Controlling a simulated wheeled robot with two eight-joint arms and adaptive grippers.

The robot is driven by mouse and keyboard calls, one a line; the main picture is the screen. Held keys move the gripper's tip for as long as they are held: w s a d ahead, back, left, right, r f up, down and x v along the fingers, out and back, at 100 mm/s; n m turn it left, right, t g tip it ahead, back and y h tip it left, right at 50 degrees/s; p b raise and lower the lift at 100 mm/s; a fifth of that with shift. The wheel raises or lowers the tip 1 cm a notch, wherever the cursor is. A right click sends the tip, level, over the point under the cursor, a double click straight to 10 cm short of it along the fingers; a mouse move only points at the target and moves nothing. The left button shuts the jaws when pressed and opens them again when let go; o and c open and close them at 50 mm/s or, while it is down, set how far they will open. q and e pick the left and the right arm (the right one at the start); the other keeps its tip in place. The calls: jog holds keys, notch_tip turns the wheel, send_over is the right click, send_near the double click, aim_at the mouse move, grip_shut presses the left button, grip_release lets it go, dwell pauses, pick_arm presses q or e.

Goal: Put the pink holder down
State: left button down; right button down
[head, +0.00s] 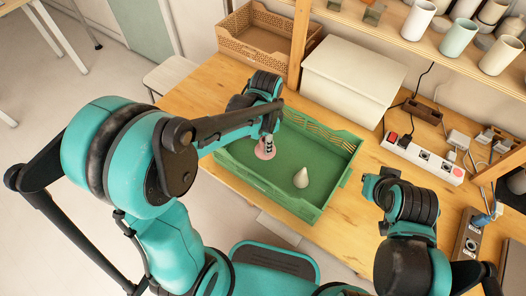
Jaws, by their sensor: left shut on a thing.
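The pink holder (264,154) is a small round pink piece at the tip of my left gripper (267,144). My left gripper points down and is shut on it, over the left part of a green crate (328,207). Whether the holder touches the crate floor I cannot tell. A pale cone-shaped thing (301,179) stands in the crate to the right of the holder.
A white lidded box (352,80) stands behind the crate on the wooden table (194,94). A cardboard-brown crate (262,36) is at the back left. A white power strip (422,158) lies right of the crate. A shelf with several cups (418,20) hangs over the back.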

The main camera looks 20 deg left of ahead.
aim_at(262, 149)
pick_arm(q)
jog(key=shift+w+a+f, duration=0.2)
jog(key=shift+a+f, duration=0.25)
jog(key=shift+a, duration=0.15)
jog(key=shift+f+b, duration=1.1)
jog(key=shift+f, duration=0.8)
jog(key=shift+f, duration=0.2)
jog(key=c, duration=1.2)
grip_release()
jog(key=shift+r, duration=0.1)
